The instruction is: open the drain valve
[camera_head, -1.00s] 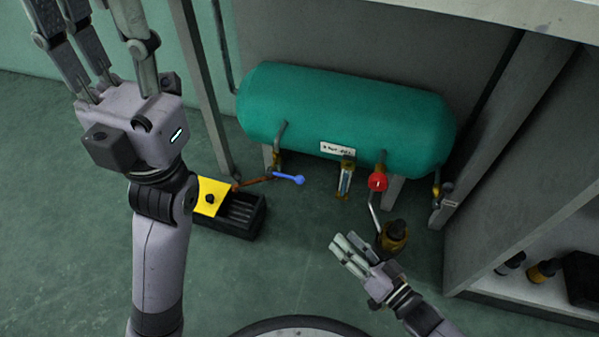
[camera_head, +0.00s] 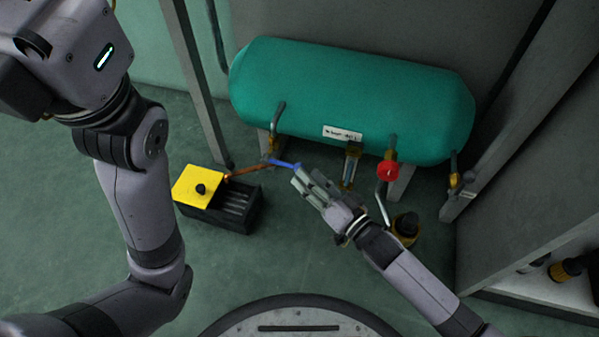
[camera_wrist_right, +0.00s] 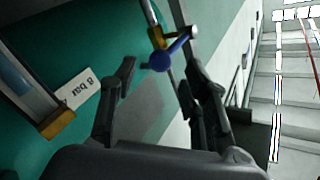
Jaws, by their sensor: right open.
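The drain valve is a brass valve (camera_head: 273,146) under the left end of the green tank, with a blue lever (camera_head: 284,164) pointing right. In the right wrist view the lever's round blue knob (camera_wrist_right: 159,61) shows just beyond and between the fingertips, with the brass valve body (camera_wrist_right: 154,34) behind it. My right gripper (camera_head: 302,182) is open, just below the lever's end in the head view. I see no clear contact with the knob. My left gripper's body is at the upper left of the head view; its fingers are cut off by the frame.
The green tank (camera_head: 345,95) lies behind the lever.

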